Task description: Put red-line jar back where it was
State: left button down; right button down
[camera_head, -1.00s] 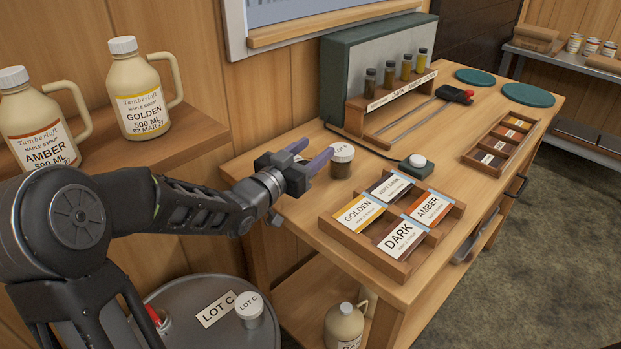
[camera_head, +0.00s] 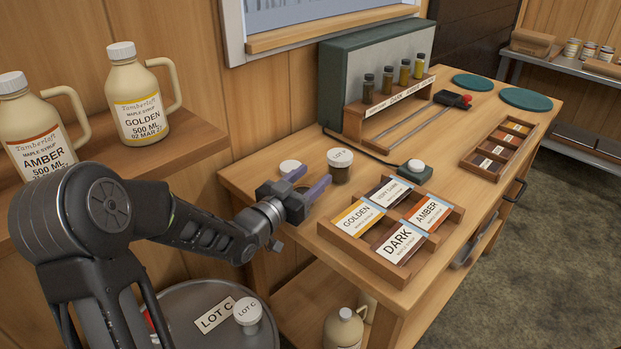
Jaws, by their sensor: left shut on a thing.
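My left gripper (camera_head: 307,181) is over the near left of the bench, its two purple fingers pointing away and a gap between them. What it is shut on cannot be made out. A white-lidded jar (camera_head: 289,166) shows just behind the far finger, its body hidden. A dark jar (camera_head: 340,169) with a white lettered lid stands on the bench just right of the fingers, apart from them. Another white-lidded jar (camera_head: 248,315), marked LOT C, is on the grey drum at lower left. I can see no red line on any jar. My right gripper is out of view.
A wooden tray (camera_head: 385,268) with grade cards is right of the gripper. A button box (camera_head: 413,172) and a sample rack (camera_head: 388,110) stand behind. Two jugs stand on the left shelf (camera_head: 190,147). Bare bench (camera_head: 262,168) shows left of the jars.

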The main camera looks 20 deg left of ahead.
pick_arm(q)
jog(key=shift+f, duration=0.1)
jog(key=c, duration=0.6)
grip_release()
jog(key=shift+s, duration=0.1)
jog(key=s+a+b, duration=0.1)
jog(key=s+a, duration=0.1)
jog(key=s, duration=0.9)
jog(key=shift+s, duration=0.3)
